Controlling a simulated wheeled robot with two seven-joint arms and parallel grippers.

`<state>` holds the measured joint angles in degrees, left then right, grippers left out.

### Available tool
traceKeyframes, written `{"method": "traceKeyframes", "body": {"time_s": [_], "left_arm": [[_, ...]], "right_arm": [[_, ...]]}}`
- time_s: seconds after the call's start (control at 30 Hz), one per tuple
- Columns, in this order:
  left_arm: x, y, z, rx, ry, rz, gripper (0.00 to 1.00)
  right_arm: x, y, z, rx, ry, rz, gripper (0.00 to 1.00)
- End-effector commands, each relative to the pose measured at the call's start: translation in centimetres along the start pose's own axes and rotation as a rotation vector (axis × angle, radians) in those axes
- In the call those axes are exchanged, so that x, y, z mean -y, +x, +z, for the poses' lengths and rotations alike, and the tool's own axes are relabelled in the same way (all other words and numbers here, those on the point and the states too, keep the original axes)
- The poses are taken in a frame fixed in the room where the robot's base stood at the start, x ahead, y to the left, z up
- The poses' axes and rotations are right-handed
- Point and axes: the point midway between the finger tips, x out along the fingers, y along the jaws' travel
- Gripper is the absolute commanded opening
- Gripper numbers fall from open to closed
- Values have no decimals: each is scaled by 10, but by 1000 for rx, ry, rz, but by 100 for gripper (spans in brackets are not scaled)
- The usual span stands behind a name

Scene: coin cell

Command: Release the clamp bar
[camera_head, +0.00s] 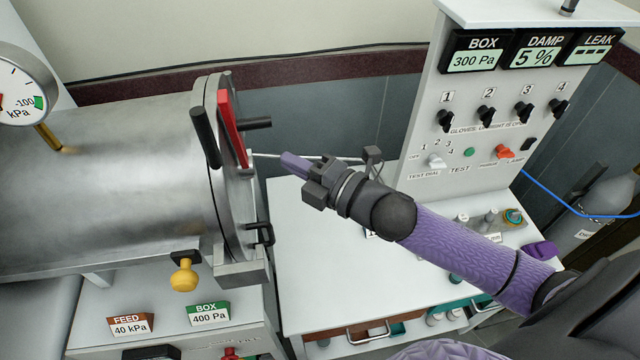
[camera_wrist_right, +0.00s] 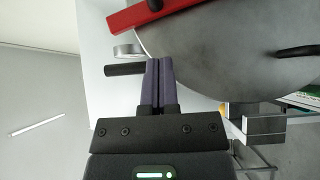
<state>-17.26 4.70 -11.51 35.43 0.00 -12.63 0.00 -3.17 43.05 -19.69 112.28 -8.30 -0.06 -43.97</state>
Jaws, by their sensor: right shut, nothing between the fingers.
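The red clamp bar (camera_head: 232,128) stands steeply tilted across the face of the round metal door (camera_head: 215,190) at the cylinder's right end. In the right wrist view the red bar (camera_wrist_right: 185,14) crosses the top of the grey door (camera_wrist_right: 225,50). A dark peg (camera_head: 254,123) sticks out beside the bar. My right gripper (camera_head: 288,160) is right of the bar, its purple fingers pointing left toward the door. The fingers (camera_wrist_right: 158,64) are shut and empty, and look apart from the bar. My left gripper is not in view.
A black handle (camera_head: 205,138) stands left of the bar, and a dark latch (camera_head: 259,234) sits lower on the door. A panel of knobs and displays (camera_head: 490,110) stands at right. A yellow knob (camera_head: 184,275) hangs below the cylinder.

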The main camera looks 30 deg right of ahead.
Motion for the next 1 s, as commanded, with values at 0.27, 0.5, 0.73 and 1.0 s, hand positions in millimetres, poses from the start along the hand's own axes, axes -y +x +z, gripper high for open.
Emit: {"method": "traceKeyframes", "body": {"time_s": [0.27,0.5,0.73,1.0], "left_arm": [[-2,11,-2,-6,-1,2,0],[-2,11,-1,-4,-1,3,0],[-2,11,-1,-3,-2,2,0],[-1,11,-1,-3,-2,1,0]], "right_arm": [[3,-42,0,-1,1,-1,0],[1,-47,0,-1,0,0,0],[2,-47,0,0,0,0,0],[46,-60,2,325,440,-183,0]]}}
